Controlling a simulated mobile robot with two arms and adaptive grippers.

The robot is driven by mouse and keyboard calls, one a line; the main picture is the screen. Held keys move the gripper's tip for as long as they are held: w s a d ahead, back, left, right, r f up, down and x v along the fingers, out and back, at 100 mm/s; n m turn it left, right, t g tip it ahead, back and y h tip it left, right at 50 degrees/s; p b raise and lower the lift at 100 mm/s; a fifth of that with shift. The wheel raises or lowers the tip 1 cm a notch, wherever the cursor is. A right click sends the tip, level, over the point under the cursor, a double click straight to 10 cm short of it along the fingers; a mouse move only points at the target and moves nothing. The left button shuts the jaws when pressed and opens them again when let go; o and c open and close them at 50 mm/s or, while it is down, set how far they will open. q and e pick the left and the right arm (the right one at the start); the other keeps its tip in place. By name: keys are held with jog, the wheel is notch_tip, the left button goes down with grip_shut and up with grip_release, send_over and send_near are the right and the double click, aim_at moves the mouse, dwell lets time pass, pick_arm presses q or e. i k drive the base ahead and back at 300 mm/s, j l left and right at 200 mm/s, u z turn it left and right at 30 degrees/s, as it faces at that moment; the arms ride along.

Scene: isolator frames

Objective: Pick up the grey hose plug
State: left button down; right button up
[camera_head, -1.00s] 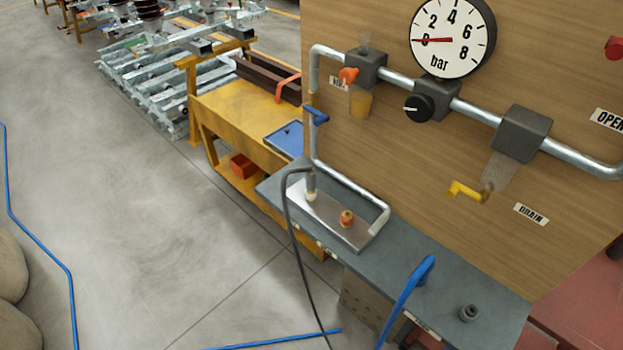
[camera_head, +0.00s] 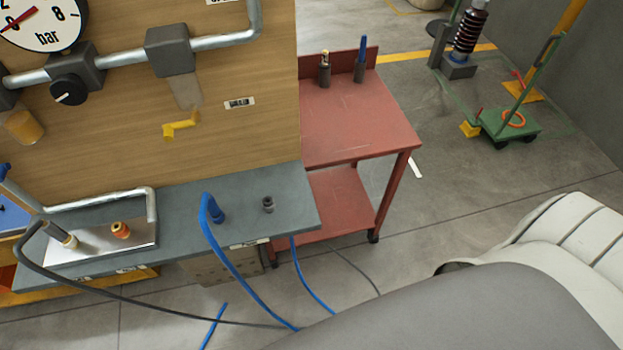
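The grey hose plug (camera_head: 268,204) is a small dark grey stepped cylinder. It stands upright on the grey bench top (camera_head: 180,208), near its right end, to the right of the blue hose end. Nothing touches it. Neither of my grippers shows in the head view. Only a large part of my own arm, pale and grey, fills the lower right, and no fingers are visible.
A blue hose (camera_head: 240,280) rises over the bench's front edge left of the plug. A black hose (camera_head: 110,292) hangs from the metal tray (camera_head: 85,250), which holds an orange fitting (camera_head: 121,230). A red table (camera_head: 360,125) stands right of the bench. The panel with pipes rises behind.

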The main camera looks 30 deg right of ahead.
aim_at(49, 228)
jog(key=z, duration=0.45)
jog(key=u, duration=1.4)
